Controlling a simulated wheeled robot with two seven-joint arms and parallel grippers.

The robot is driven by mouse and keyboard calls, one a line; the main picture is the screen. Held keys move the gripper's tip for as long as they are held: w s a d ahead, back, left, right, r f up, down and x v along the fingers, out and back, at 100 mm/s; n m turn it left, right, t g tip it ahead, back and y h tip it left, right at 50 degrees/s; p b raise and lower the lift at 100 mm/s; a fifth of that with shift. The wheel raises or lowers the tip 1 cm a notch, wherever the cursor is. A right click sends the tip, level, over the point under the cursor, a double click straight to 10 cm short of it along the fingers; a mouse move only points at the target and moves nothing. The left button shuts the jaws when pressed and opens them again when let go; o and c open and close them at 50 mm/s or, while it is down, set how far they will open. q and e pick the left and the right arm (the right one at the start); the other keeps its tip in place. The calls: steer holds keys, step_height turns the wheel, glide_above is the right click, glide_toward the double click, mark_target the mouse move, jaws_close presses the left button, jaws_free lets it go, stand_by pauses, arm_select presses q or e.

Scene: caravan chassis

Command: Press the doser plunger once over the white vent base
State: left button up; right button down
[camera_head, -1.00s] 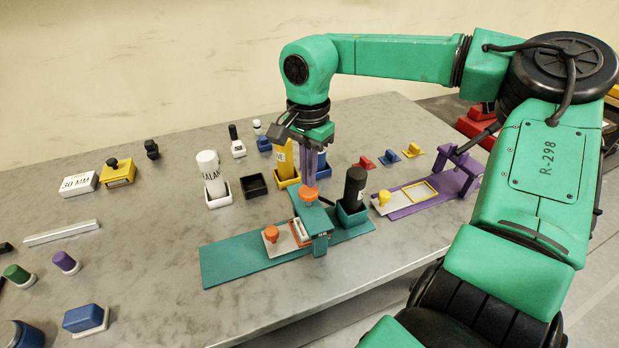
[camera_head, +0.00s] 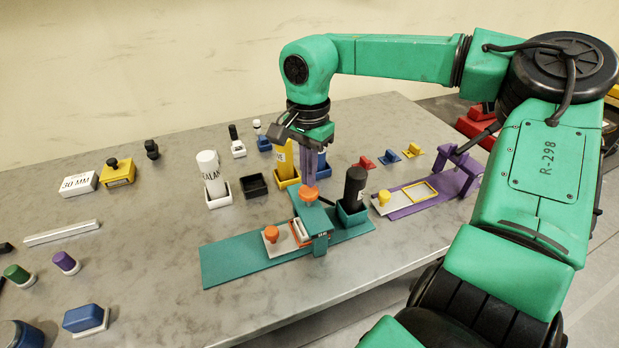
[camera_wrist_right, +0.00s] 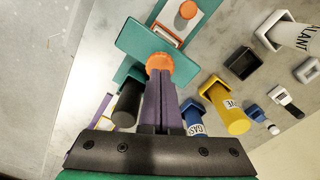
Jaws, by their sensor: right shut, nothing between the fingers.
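The teal doser (camera_head: 312,219) stands as a bridge over a long teal base plate (camera_head: 235,262). Its orange round plunger knob (camera_head: 309,197) is on top. A white vent base (camera_head: 301,230) sits in the orange-edged slide, partly under the bridge; the slide has an orange knob (camera_head: 271,234). My right gripper (camera_head: 309,184) points straight down with its purple fingers shut and empty. The fingertips are at the top of the plunger knob and appear to touch it. In the right wrist view the shut fingers (camera_wrist_right: 161,76) meet the orange plunger knob (camera_wrist_right: 160,63). My left gripper is not in view.
A black cylinder in a teal holder (camera_head: 352,215) stands close to the doser's right. Yellow (camera_head: 286,160) and blue tubes stand behind my right gripper. A purple jig (camera_head: 430,196) lies to the right. The front middle of the table is clear.

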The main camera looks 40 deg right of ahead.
mark_target(309, 190)
steer(key=shift+f, duration=0.1)
steer(key=shift+f+b, duration=1.25)
steer(key=shift+f, duration=0.3)
steer(key=shift+r, duration=0.1)
step_height(309, 190, up, 9)
steer(key=p, duration=0.7)
stand_by(0.3)
